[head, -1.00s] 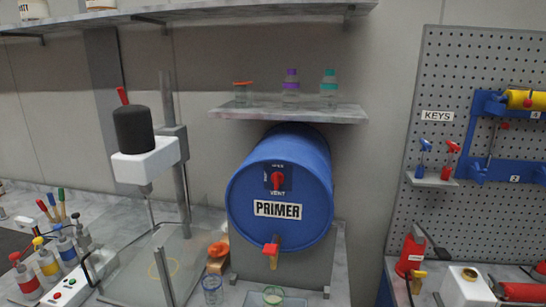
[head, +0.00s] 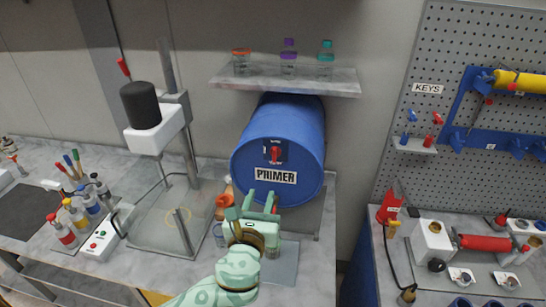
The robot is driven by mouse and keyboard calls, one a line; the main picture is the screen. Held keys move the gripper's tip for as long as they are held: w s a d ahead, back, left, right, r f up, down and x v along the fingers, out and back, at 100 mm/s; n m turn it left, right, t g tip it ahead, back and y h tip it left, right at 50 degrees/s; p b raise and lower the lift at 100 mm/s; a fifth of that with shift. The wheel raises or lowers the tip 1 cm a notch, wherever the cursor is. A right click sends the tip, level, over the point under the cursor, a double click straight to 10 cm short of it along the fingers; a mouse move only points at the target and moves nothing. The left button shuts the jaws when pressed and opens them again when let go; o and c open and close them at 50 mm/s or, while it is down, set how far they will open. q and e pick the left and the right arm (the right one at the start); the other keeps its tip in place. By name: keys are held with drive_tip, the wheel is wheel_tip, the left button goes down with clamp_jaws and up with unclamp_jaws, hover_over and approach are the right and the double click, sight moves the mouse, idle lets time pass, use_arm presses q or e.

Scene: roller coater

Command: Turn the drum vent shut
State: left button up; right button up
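The blue drum (head: 305,130) lies on its side on a stand, its round face toward me with a PRIMER label (head: 275,177). The drum vent (head: 275,154) is a red knob on a dark plate above that label; its handle looks roughly upright, and the plate's lettering is too small to read. My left gripper (head: 259,201) is in front of the drum's lower face, below the vent and apart from it. Its two fingers point up and stand apart, with nothing seen held between them. It hides most of the drum's tap. My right gripper is not in view.
A shelf (head: 290,84) with several small bottles hangs above the drum. A mixer (head: 155,130) on a post stands to the left. An orange-capped bottle (head: 224,205) stands beside my gripper. The space before the vent is clear.

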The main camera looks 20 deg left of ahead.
sight(274, 154)
use_arm(q)
drive_tip(key=shift+m, duration=0.3)
drive_tip(key=x, duration=0.5)
drive_tip(key=p+x, duration=0.1)
drive_tip(key=x, duration=0.4)
drive_tip(key=p+x, duration=0.1)
drive_tip(key=x, duration=0.4)
drive_tip(key=shift+d+r, duration=0.2)
drive_tip(key=shift+r, duration=0.05)
drive_tip(key=shift+w+a, duration=0.15)
drive_tip(key=shift+w, duration=0.55)
clamp_jaws()
